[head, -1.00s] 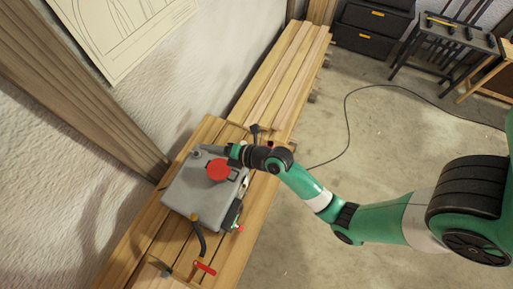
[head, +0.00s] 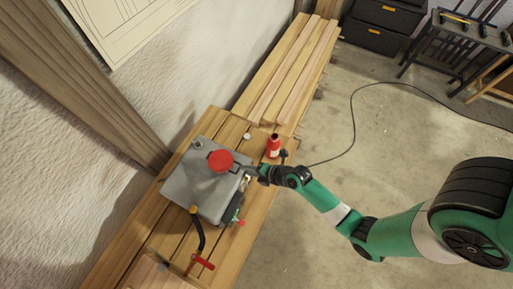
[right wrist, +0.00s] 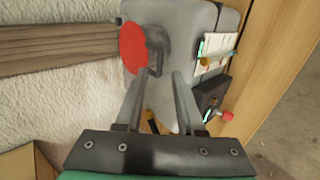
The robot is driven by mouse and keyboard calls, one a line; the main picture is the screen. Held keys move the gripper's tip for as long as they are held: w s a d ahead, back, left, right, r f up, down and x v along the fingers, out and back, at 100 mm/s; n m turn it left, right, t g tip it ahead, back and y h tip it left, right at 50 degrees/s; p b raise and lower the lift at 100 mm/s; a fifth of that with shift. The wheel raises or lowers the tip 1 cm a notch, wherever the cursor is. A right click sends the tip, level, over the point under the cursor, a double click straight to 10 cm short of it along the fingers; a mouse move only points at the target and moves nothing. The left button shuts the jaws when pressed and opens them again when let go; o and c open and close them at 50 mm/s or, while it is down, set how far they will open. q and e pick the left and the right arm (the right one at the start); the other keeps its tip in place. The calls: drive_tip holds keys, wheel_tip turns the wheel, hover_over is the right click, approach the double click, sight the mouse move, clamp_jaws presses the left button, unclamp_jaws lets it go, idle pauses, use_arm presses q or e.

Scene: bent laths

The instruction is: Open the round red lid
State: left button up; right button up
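The round red lid (head: 219,160) is on the top of a grey box-shaped container (head: 180,185) on the wooden bench. In the right wrist view the lid (right wrist: 132,48) shows as a narrow red disc, seemingly tilted up, beside a dark grey round rim (right wrist: 157,45). My left gripper is not in view.
A red bottle (head: 273,147) stands on the bench behind my right gripper. Long laths (head: 290,70) lie at the far end of the bench. A wall borders the left side.

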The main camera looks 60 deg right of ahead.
drive_tip(key=b+x, duration=0.3)
drive_tip(key=x, duration=0.1)
drive_tip(key=shift+w+f, duration=0.15)
drive_tip(key=shift+f, duration=0.3)
drive_tip(key=shift+w+f+b, duration=0.3)
drive_tip(key=shift+w+b, duration=0.25)
drive_tip(key=shift+b, duration=0.05)
clamp_jaws()
drive_tip(key=shift+w+r, duration=0.15)
drive_tip(key=shift+r, duration=0.8)
drive_tip(key=shift+w+r, duration=0.15)
drive_tip(key=shift+r, duration=0.75)
drive_tip(key=shift+r, duration=0.1)
